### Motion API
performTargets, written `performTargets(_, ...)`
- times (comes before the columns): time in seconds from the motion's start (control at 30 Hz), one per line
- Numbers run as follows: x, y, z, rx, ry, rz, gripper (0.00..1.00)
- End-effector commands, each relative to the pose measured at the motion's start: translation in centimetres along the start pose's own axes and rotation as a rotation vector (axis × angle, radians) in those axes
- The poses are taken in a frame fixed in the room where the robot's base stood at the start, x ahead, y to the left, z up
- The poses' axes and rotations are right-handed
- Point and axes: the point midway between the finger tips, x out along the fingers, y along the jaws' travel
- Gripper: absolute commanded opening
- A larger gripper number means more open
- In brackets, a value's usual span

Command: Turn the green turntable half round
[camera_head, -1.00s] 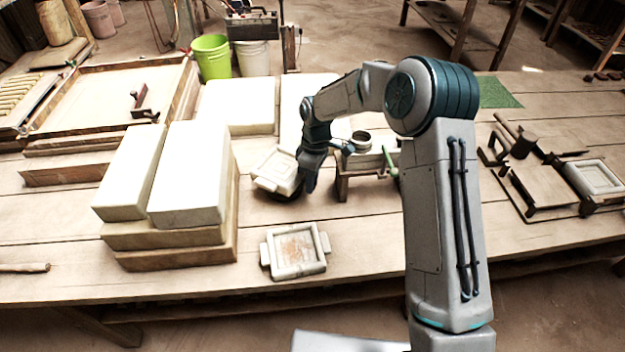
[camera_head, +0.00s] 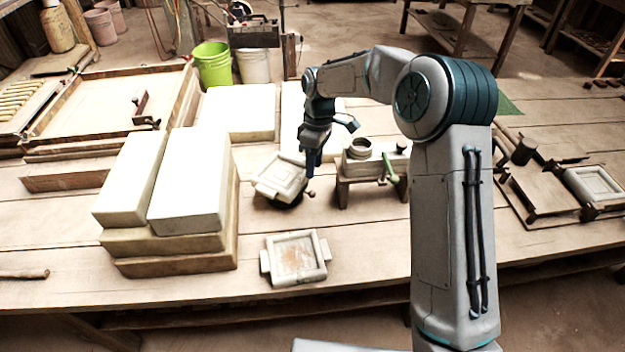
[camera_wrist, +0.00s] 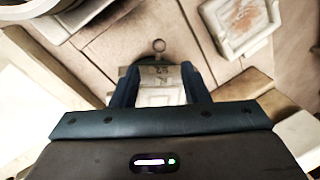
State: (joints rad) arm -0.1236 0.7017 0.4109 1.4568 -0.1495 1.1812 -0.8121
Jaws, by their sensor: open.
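The turntable (camera_head: 288,204) shows only as a dark rim under a pale square mould (camera_head: 279,178), left of the small wooden stand; its green colour is hard to make out. A small round knob (camera_head: 310,194) sticks out at its right side; a round knob (camera_wrist: 158,45) also shows in the wrist view. My gripper (camera_head: 328,146) is open, above and beside the mould's back right corner, with nothing seen held. In the wrist view my gripper (camera_wrist: 160,82) has its blue fingers spread either side of the mould (camera_wrist: 162,92); whether they touch it I cannot tell.
The wooden stand (camera_head: 343,190) with a metal ring and green-handled lever is close on the right. Stacked white blocks (camera_head: 190,180) stand on the left, more pale blocks (camera_head: 240,108) behind. A second mould (camera_head: 295,259) lies in front. Bare table lies between the moulds.

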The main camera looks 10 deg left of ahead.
Motion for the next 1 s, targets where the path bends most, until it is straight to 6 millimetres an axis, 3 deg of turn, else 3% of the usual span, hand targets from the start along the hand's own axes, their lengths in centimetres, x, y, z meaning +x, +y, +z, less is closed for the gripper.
performTargets(0.1,-2.6,0.0,-0.1,0.0,0.002,0.002,0.41)
performTargets(0.3,-5.1,0.0,-0.1,-0.002,0.001,0.0,0.41)
performTargets(0.67,-5.7,-0.1,0.0,-0.002,0.0,-0.001,0.41)
performTargets(0.8,-6.0,-0.2,0.2,0.009,-0.001,0.005,0.05)
performTargets(0.83,-6.1,-0.3,0.5,0.018,-0.002,0.01,0.0)
performTargets(1.0,-8.1,-2.0,3.3,0.132,-0.01,0.065,0.0)
